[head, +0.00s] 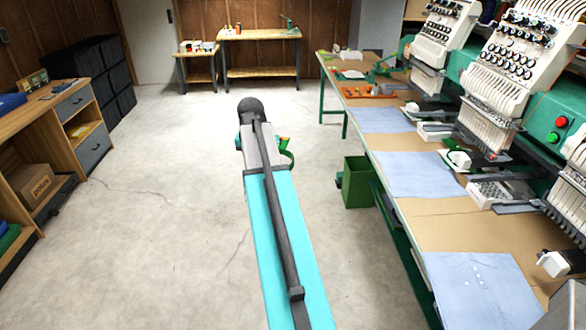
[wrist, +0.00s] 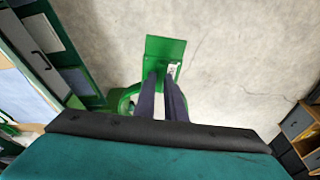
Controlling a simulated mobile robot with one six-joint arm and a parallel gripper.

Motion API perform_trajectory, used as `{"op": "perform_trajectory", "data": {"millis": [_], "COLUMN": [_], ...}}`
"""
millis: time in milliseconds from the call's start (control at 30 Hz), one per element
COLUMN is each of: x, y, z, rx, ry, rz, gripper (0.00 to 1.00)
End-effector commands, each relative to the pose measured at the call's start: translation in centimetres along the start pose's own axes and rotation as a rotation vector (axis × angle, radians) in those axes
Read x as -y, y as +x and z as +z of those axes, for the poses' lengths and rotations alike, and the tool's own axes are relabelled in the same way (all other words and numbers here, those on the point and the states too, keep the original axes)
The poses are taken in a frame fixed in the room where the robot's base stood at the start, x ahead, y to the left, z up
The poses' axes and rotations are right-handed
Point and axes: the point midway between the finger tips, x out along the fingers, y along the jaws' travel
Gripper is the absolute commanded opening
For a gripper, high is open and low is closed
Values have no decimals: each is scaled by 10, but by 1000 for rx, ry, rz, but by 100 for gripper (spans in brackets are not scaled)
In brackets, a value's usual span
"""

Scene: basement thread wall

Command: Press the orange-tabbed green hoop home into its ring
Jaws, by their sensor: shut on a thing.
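My gripper (wrist: 164,80) is shut on a green piece in the wrist view, with its two dark fingers close together. A flat green plate (wrist: 165,50) with a small white label shows beyond the fingertips. Curved green parts of what looks like the hoop (wrist: 122,103) show beside the fingers, partly hidden by my wrist. In the head view the green hoop (head: 288,155) sticks out to the right of my arm's end, with a small orange spot by it. My fingers are hidden there. I cannot tell which thing is the hoop's ring.
A long table (head: 433,208) with blue cloths (head: 425,174) and embroidery machines (head: 505,60) runs along the right. A green bin (head: 359,182) stands at its side. A wooden bench (head: 261,72) is at the back, drawers (head: 82,120) on the left. The floor between is clear.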

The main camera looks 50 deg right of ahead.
Motion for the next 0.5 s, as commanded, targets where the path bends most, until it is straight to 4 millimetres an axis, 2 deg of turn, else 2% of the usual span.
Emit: {"op": "perform_trajectory", "data": {"millis": [33,100,500], "x": [17,38,149], "y": [-5,-11,-49], "z": [9,20,98], "rx": [-1,-1,-5], "ry": [-41,-96,-408], "rz": [-12,-27,-115], "gripper": [0,0,0]}}
